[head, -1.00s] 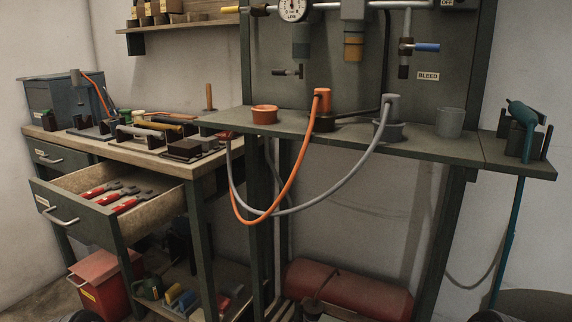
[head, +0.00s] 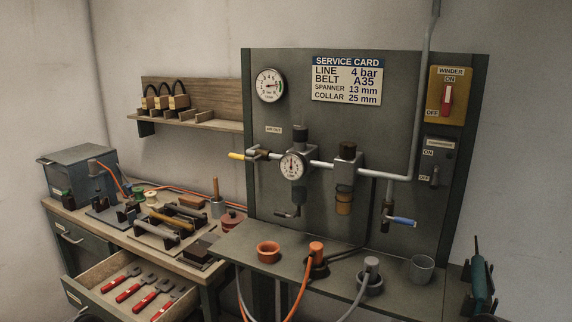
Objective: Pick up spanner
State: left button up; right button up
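Several spanners with red handles and grey heads lie side by side in the open drawer (head: 88,279) at the lower left. The leftmost spanner (head: 113,284) is nearest the drawer's left side, and the rightmost spanner (head: 163,311) is close to the picture's bottom edge. Any size marks on them are too small to read. The service card (head: 347,80) on the panel reads line 4 bar, belt A35, spanner 13 mm, collar 25 mm. Neither of my grippers is in view.
The workbench above the drawer holds tools and a grey box (head: 82,170). A shelf with belts (head: 164,98) hangs on the wall. The panel ledge carries an orange cup (head: 268,252), hose ends (head: 316,252) and a grey cup (head: 421,268). Hoses hang below the ledge.

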aim_at(145, 278)
jog(key=u, duration=1.25)
jog(key=i+j+z, duration=0.35)
jog(key=i, duration=0.3)
jog(key=i+j+z, duration=0.3)
jog(key=i+j, duration=0.25)
